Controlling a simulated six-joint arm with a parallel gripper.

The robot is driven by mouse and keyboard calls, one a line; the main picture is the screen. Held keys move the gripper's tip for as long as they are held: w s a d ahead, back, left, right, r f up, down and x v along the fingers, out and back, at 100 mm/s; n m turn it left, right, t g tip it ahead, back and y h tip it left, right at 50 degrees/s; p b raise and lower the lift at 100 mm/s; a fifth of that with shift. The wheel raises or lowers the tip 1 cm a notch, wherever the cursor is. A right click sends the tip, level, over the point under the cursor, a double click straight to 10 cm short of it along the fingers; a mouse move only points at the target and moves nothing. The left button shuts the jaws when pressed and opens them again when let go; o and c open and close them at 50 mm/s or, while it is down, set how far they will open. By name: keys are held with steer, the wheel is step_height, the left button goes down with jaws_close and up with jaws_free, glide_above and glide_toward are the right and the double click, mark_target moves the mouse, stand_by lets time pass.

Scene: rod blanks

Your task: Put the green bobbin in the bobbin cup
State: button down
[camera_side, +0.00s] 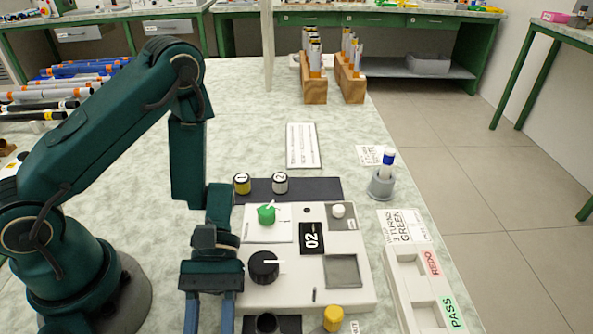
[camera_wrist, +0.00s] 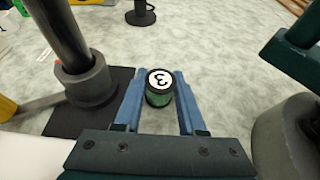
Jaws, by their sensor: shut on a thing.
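The green bobbin (camera_wrist: 160,88), with a white "3" label on its top, is between the blue fingers of my gripper (camera_wrist: 158,95) in the wrist view. My gripper is shut on it. In the side view my gripper (camera_side: 209,315) is left of the white panel, its fingers running off the bottom edge; the bobbin does not show there. A dark round cup (camera_side: 267,323) stands on a dark mat to its right. In the wrist view a tall dark tube in a grey collar (camera_wrist: 88,82) stands left of my fingers. I cannot tell for sure which thing is the bobbin cup.
Bobbins labelled 1 (camera_side: 242,184) and 2 (camera_side: 280,183) stand behind the white panel (camera_side: 340,285) with its black knob (camera_side: 263,267). A yellow-topped thing (camera_side: 333,318) is in front. A grey holder (camera_side: 381,186) with a blue-capped marker and a REDO/PASS tray (camera_side: 405,285) are right.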

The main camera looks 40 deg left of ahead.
steer(key=shift+f, duration=0.15)
steer(key=shift+c, duration=2.4)
jaws_free()
